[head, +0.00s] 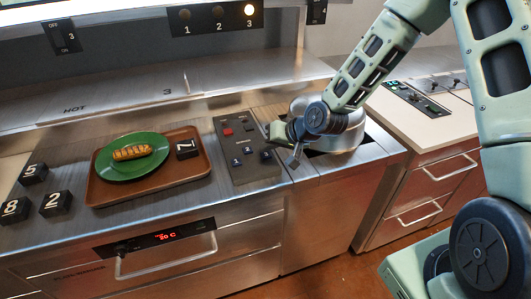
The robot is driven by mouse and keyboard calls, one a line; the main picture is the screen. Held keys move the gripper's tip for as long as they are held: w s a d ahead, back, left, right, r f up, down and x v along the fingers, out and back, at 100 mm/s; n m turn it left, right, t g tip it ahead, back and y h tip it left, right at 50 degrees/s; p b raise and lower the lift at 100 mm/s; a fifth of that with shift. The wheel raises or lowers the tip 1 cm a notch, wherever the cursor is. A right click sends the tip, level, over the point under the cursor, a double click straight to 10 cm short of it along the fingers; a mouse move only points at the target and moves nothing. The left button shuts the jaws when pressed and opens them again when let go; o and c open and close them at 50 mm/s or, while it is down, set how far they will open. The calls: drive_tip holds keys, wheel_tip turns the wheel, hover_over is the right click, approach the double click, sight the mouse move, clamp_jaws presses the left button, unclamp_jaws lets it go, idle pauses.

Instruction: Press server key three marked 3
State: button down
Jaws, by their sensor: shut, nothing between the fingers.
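A dark key panel (252,174) is set in the steel counter near the middle of the head view. It has a red key (228,132) and a row of small dark keys in its lower part. The rightmost key (266,156) of that row seems to be the one marked 3, but its mark is too small to read surely. My gripper (272,131) is shut and empty at the panel's right edge, above and slightly right of that key. I cannot tell its height over the panel. On the indicator board, lamp 3 (249,9) is lit; lamps 1 and 2 are dark.
Left of the panel, a brown tray (105,198) holds a green plate (112,167) with food and a black block marked 7 (187,149). Blocks 5, 8 and 2 (55,204) stand farther left. A round metal vessel (345,136) is close behind my gripper.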

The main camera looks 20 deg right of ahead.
sight(269, 156)
drive_tip(key=shift+r+p, duration=2.15)
drive_tip(key=shift+r, duration=0.75)
drive_tip(key=s+a+r+n+g+h+b, duration=0.1)
drive_tip(key=s+a+r+n+g, duration=0.2)
drive_tip(key=s, duration=0.4)
drive_tip(key=s+a+r+n+g+h+b, duration=0.1)
drive_tip(key=s+a+n, duration=0.1)
drive_tip(key=s+a, duration=0.3)
drive_tip(key=s+r+n+g+h, duration=0.1)
drive_tip(key=s+r+n, duration=0.1)
drive_tip(key=s, duration=0.8)
drive_tip(key=s+d+r+n+g+h+b, duration=0.1)
drive_tip(key=s+r, duration=0.3)
drive_tip(key=s, duration=0.6)
drive_tip(key=shift+s+n+g+h, duration=0.3)
drive_tip(key=shift+n+g+h, duration=0.1)
drive_tip(key=shift+n+g, duration=0.35)
drive_tip(key=shift+r, duration=0.1)
